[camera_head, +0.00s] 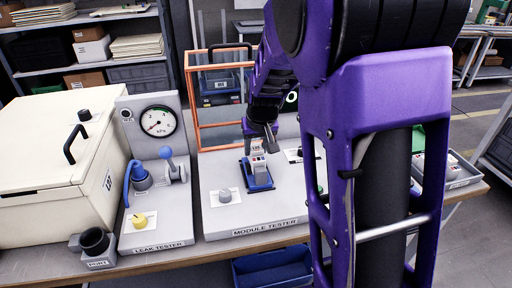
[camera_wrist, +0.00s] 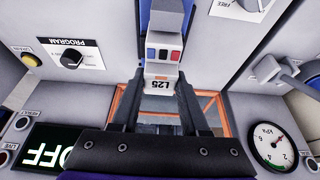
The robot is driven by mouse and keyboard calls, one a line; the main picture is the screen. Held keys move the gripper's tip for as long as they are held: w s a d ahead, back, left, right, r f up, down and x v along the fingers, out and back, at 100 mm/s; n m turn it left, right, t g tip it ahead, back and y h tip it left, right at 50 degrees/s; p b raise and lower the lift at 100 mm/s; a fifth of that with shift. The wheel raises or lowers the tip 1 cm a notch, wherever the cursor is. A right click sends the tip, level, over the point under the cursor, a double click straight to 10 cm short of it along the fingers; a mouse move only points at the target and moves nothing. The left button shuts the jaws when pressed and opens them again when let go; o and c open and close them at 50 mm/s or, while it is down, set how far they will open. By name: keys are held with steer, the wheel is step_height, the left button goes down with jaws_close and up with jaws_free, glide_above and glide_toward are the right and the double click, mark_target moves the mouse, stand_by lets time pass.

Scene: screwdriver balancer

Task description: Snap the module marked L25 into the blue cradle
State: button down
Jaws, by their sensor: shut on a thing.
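The module marked L25 (camera_wrist: 160,83) is a pale grey block with blue and red marks on one face; its label reads upside down in the wrist view. My gripper (camera_wrist: 162,92) is shut on it, one dark finger on each side. In the head view the module (camera_head: 257,162) stands upright at the blue cradle (camera_head: 258,184) on the module tester. The cradle's blue edge also shows behind the module in the wrist view (camera_wrist: 145,38). I cannot tell whether the module is fully seated, since its lower end is hidden.
The module tester (camera_head: 225,222) carries a knob (camera_head: 225,195) left of the cradle. An orange-framed guard (camera_head: 196,112) stands behind. The leak tester (camera_head: 160,220) with its gauge (camera_head: 157,121) is at left. A blue bin (camera_head: 272,272) is below the front edge.

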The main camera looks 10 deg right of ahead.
steer(key=shift+f+b, duration=0.55)
steer(key=shift+f, duration=0.25)
stand_by(1.3)
steer(key=shift+c, duration=1.6)
jaws_free()
steer(key=shift+r, duration=0.1)
steer(key=p+v, duration=1.1)
steer(key=v, duration=0.6)
steer(key=shift+r, duration=0.15)
